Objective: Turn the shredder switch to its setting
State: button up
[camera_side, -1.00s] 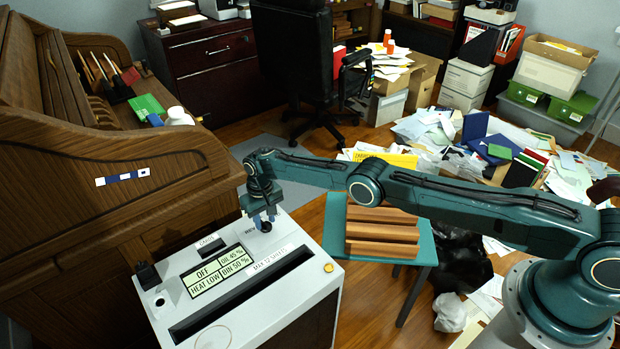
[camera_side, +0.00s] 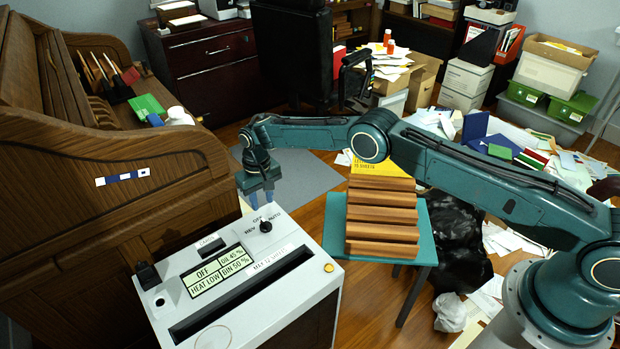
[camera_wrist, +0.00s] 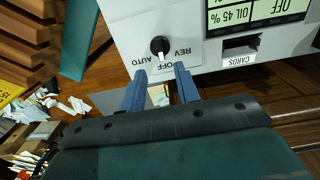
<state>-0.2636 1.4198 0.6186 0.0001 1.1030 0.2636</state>
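The shredder switch is a black rotary knob (camera_side: 266,226) on the top panel of the grey shredder (camera_side: 308,252), with REV, OFF and AUTO printed around it. In the wrist view the knob (camera_wrist: 160,46) shows a white pointer mark towards OFF. The shredder display (camera_side: 217,270) reads OFF, HEAT LOW, OIL 45 % and BIN 50 %. My gripper (camera_side: 262,200) is above and behind the knob, apart from it. In the wrist view my gripper (camera_wrist: 161,84) has two blue fingers spread open with nothing between them.
The wooden roll-top desk (camera_side: 110,200) stands close at the left. A teal stand (camera_side: 425,230) with brown ridged pieces (camera_side: 382,215) is right of the shredder. A black bag (camera_side: 455,250) and scattered papers lie beyond. A dark feed slot (camera_side: 240,293) crosses the shredder top.

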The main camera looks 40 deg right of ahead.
jog(key=shift+r, duration=2.85)
jog(key=s+d+r+t, duration=0.1)
jog(key=s+d+r, duration=0.1)
jog(key=r, duration=0.7)
jog(key=s+d+r, duration=0.1)
jog(key=d+r, duration=0.2)
jog(key=r, duration=0.6)
jog(key=s+d+r+t, duration=0.2)
jog(key=s+d+r, duration=0.3)
jog(key=s+r, duration=0.7)
jog(key=s+d+r, duration=0.3)
jog(key=s+r, duration=0.2)
jog(key=s, duration=0.3)
jog(key=s+d+f+t, duration=0.1)
jog(key=s+d, duration=0.1)
jog(key=s, duration=0.9)
jog(key=s+d+f+t, duration=0.1)
jog(key=s+d+f, duration=0.1)
jog(key=s, duration=1)
jog(key=shift+f+t, duration=0.15)
jog(key=shift+t, duration=0.15)
jog(key=shift+w+d, duration=0.1)
